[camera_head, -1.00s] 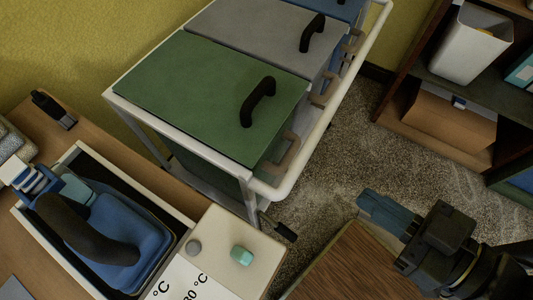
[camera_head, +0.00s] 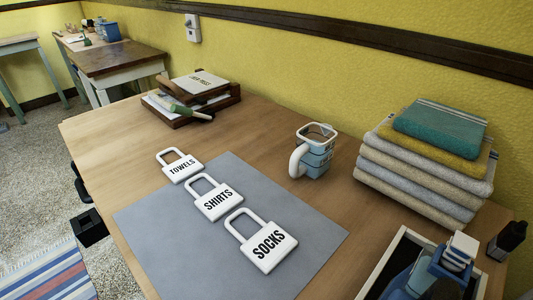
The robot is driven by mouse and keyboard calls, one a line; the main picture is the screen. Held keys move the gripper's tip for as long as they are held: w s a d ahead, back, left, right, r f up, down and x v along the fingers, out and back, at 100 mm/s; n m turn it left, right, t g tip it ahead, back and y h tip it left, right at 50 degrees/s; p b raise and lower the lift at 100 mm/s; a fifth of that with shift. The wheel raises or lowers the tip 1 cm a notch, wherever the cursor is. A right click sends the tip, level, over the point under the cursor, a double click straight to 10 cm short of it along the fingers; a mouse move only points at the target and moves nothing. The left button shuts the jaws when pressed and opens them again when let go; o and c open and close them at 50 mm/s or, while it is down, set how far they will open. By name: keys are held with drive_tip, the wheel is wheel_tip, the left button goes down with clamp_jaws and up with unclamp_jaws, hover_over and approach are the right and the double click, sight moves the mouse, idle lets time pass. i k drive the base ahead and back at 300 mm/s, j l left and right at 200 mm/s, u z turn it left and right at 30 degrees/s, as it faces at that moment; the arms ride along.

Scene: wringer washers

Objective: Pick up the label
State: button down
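Three white padlock-shaped labels with loop tops lie flat in a slanting row on the table. The label reading TOWELS (camera_head: 180,167) is farthest, partly beyond the corner of the grey mat (camera_head: 165,235). The label reading SHIRTS (camera_head: 217,199) lies in the middle, on the mat's upper edge area. The label reading SOCKS (camera_head: 266,246) is nearest and lies on the mat. All three are uncovered. My gripper is not recognisable in this view.
A yellow wall (camera_head: 300,70) stands behind. Bare tabletop lies between tray and mug.

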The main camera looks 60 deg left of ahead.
sight(178, 171)
drive_tip(key=u, duration=1.9)
